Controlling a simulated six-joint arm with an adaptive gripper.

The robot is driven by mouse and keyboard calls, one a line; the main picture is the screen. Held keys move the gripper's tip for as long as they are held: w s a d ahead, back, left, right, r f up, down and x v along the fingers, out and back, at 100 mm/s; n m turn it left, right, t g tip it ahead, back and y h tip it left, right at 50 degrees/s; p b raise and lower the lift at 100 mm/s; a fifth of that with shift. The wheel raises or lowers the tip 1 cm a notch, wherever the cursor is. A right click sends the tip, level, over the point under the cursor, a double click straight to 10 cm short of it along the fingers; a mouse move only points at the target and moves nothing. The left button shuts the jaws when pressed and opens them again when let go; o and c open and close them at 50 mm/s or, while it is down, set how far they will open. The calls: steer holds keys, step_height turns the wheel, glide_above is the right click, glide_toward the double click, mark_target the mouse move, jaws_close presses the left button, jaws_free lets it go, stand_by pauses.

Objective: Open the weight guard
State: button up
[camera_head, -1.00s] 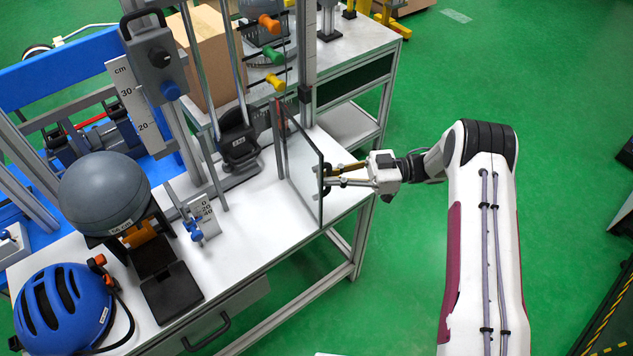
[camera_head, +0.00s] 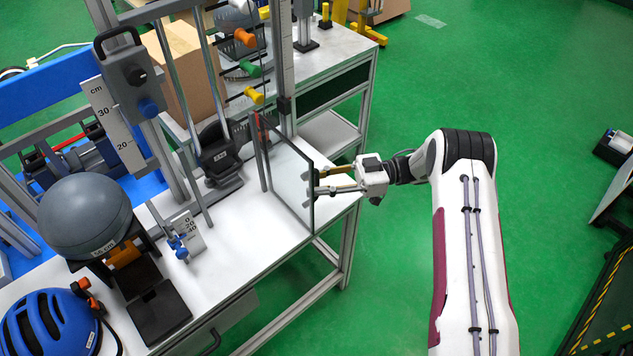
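The weight guard seems to be the clear, dark-edged panel (camera_head: 290,178) standing upright at the right end of the white bench. A dark handle (camera_head: 312,181) is on its near right edge. My gripper (camera_head: 320,182) reaches in from the right, with its two fingers spaced apart at the handle. I cannot tell whether the fingers press on the handle. Behind the panel, to its left, a black weight carriage (camera_head: 218,150) labelled in kg sits low between the metal rods.
A grey ball (camera_head: 85,217), a blue helmet (camera_head: 45,328) and a small scale (camera_head: 187,236) stand on the left of the bench (camera_head: 240,222). Coloured pegs (camera_head: 248,68) stick out above the panel. The green floor right of the bench is clear around my arm.

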steer(key=shift+d, duration=0.1)
steer(key=v, duration=1.1)
steer(key=shift+d, duration=0.35)
steer(key=shift+w, duration=0.1)
stand_by(0.5)
